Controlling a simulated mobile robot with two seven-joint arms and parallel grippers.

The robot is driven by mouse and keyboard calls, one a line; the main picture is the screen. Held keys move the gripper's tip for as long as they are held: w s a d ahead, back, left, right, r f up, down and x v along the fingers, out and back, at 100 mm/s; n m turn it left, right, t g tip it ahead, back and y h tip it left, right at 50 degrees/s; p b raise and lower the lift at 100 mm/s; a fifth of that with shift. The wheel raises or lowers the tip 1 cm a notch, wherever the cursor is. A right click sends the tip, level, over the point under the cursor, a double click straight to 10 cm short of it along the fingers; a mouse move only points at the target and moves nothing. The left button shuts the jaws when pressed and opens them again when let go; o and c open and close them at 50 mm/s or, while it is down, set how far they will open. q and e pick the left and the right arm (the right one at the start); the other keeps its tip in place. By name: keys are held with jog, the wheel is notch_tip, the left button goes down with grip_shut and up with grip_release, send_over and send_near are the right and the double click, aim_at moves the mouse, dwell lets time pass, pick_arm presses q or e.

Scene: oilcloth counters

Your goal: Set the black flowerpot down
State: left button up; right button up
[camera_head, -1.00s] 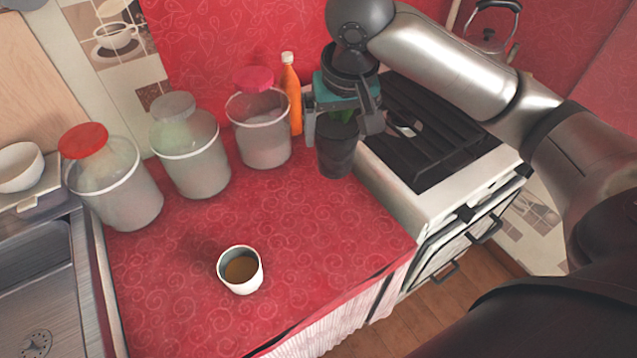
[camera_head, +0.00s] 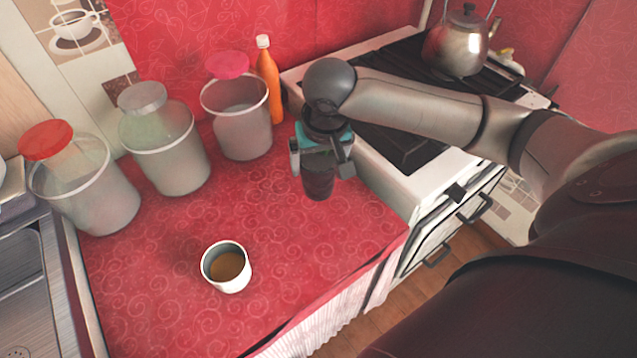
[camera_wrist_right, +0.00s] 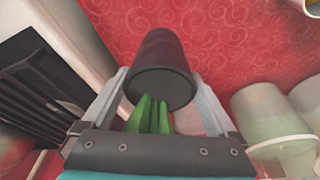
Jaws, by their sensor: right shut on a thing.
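The black flowerpot (camera_head: 318,183) is between the fingers of my right gripper (camera_head: 321,160), over the red counter (camera_head: 300,255) near its edge with the stove. In the right wrist view the dark pot (camera_wrist_right: 160,50) sits between the two grey fingers of my right gripper (camera_wrist_right: 162,90), with green leaves (camera_wrist_right: 150,115) near the gripper's palm. The gripper is shut on the pot. I cannot tell whether the pot's base touches the counter. My left gripper is not in view.
A white cup with brown contents (camera_head: 227,272) stands front left of the pot. Several lidded jars (camera_head: 240,125) and an orange bottle (camera_head: 268,80) line the back. The stove (camera_head: 385,170) with a kettle (camera_head: 462,45) is at right. Counter between cup and pot is clear.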

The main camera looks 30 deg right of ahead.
notch_tip(320, 180, down, 5)
jog(key=shift+f+b, duration=0.15)
jog(key=shift+b, duration=0.75)
jog(key=shift+f, duration=0.1)
jog(key=shift+f, duration=0.1)
jog(key=o, duration=1.3)
jog(key=p+v, duration=0.4)
jog(key=v, duration=0.8)
